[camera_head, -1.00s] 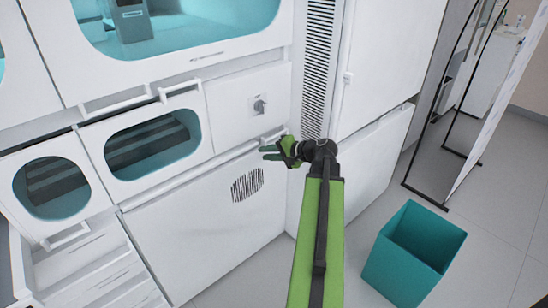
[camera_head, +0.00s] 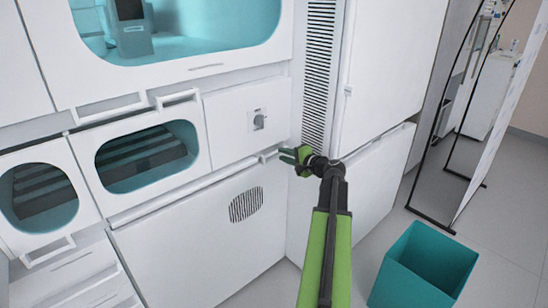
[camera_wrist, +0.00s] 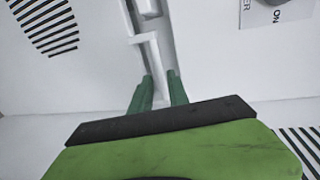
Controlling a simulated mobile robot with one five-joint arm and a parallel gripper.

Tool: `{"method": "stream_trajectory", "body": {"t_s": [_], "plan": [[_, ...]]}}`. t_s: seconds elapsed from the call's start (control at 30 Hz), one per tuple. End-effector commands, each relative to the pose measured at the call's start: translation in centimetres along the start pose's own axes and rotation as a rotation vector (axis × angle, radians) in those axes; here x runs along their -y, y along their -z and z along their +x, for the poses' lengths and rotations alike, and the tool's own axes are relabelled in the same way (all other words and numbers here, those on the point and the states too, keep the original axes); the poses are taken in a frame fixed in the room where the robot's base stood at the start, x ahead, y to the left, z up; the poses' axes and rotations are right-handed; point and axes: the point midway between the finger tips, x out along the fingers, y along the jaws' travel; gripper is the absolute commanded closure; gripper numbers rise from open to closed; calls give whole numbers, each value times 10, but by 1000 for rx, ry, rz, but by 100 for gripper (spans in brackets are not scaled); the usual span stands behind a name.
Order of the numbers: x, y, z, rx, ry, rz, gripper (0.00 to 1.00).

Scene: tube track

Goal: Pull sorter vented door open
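The sorter's vented door (camera_head: 190,250) is the lower white panel with an oval dark grille (camera_head: 246,205). It looks closed, flush with the cabinet. Its handle (camera_head: 268,155) is a white bar at the top right corner. My gripper (camera_head: 284,156) is at the right end of this handle. In the wrist view, the green fingers (camera_wrist: 160,82) stand apart, one on each side of the white handle bar (camera_wrist: 154,55). I cannot tell whether they touch it. The grille also shows at upper left in the wrist view (camera_wrist: 45,22).
A panel with a knob (camera_head: 258,121) is above the door. Windowed compartments (camera_head: 148,155) are to its left. A tall striped vent (camera_head: 318,80) and white cabinets (camera_head: 385,70) stand to the right. A teal bin (camera_head: 425,270) is on the floor at lower right.

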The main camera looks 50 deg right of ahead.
Motion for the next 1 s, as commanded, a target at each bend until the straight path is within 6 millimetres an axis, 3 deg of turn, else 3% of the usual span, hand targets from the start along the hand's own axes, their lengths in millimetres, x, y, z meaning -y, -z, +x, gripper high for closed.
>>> {"method": "stream_trajectory", "body": {"t_s": [0.1, 0.3, 0.6, 0.8, 1.0], "plan": [[-2, 1, 28, 2, -1, -2, 79], [-1, 0, 51, 1, -1, -1, 79], [0, 0, 54, 0, -1, -1, 79], [0, 0, 54, 0, -1, -1, 100], [0, 0, 53, 0, -1, -1, 100]]}}
